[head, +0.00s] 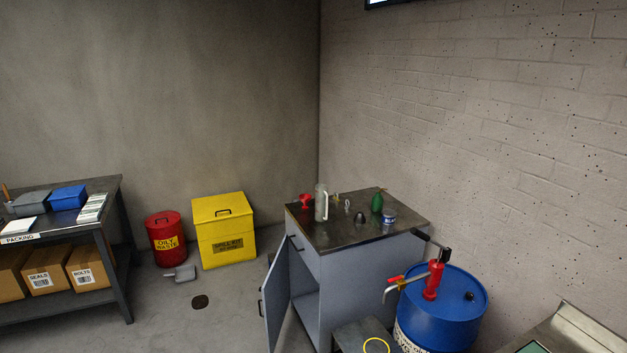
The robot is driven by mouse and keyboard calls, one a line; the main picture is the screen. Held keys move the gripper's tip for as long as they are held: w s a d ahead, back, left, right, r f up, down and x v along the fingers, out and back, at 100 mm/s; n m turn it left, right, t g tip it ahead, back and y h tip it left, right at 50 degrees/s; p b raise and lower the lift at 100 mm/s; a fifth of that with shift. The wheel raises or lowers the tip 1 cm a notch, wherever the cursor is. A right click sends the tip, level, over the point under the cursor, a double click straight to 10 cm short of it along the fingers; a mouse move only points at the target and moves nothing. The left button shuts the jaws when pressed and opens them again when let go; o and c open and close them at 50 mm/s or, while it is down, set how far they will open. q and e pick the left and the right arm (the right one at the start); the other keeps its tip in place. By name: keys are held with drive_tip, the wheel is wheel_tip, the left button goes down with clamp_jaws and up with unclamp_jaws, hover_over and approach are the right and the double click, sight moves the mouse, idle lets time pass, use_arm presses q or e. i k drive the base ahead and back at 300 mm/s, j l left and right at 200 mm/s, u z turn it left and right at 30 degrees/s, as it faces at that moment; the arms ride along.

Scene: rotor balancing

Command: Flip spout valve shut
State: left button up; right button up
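A red hand pump (434,281) stands upright on top of a blue drum (452,318) at the lower right. Its dark crank handle (432,242) points up and to the left. A grey metal spout (391,290) runs left from the pump and bends down at its end. A small red valve lever (396,279) lies along the top of the spout. At this size I cannot tell whether the valve is open or shut. Neither of my grippers is in view.
A grey cabinet (345,275) with its door (275,306) swung open stands left of the drum, with a jug and bottles on top. A low stool (358,335) sits below the spout, with a yellow ring (376,346). A bench (580,330) is at right.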

sight(401, 277)
drive_tip(key=i+l+z, duration=0.1)
drive_tip(key=i+z, duration=0.3)
drive_tip(key=i, duration=0.75)
